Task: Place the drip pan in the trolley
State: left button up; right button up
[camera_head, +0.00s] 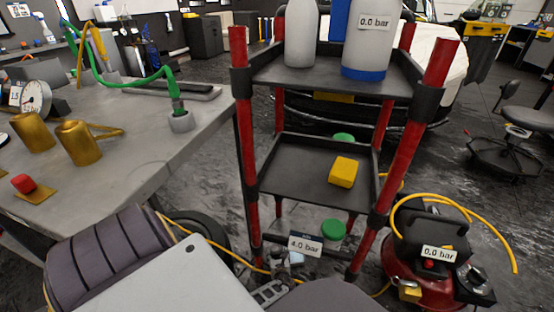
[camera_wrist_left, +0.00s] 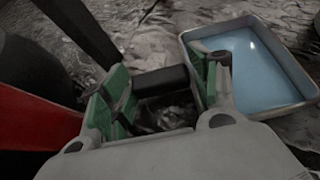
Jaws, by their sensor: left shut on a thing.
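The trolley (camera_head: 295,165) stands in the middle of the head view, with red posts and black shelves. My left gripper (camera_head: 278,277) is low in front of it, partly covered by my arm. In the left wrist view, my left gripper (camera_wrist_left: 164,98) has green-padded fingers, shut on a dark block-like thing (camera_wrist_left: 160,80) that I cannot identify. The drip pan (camera_wrist_left: 250,62), a shallow pale-blue tray with a tan rim, lies to the right of the fingers. The right finger overlaps its near left edge; I cannot tell whether they touch. My right gripper is out of view.
The trolley's top shelf holds bottles; its middle shelf holds a yellow block (camera_head: 342,172) and is otherwise largely clear. A grey bench (camera_head: 130,140) with brass pieces stands left. A red machine with a yellow hose (camera_head: 480,218) stands close to the trolley's right.

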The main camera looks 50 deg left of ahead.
pick_arm(q)
jog(key=o, duration=1.1)
jog(key=shift+f, duration=0.1)
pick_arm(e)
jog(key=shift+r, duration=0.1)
pick_arm(q)
jog(key=shift+p+v, duration=0.5)
jog(key=shift+v, duration=0.25)
jog(key=p+v, duration=0.4)
jog(key=v, duration=0.5)
jog(key=shift+p+v, duration=0.55)
jog(key=shift+v, duration=0.25)
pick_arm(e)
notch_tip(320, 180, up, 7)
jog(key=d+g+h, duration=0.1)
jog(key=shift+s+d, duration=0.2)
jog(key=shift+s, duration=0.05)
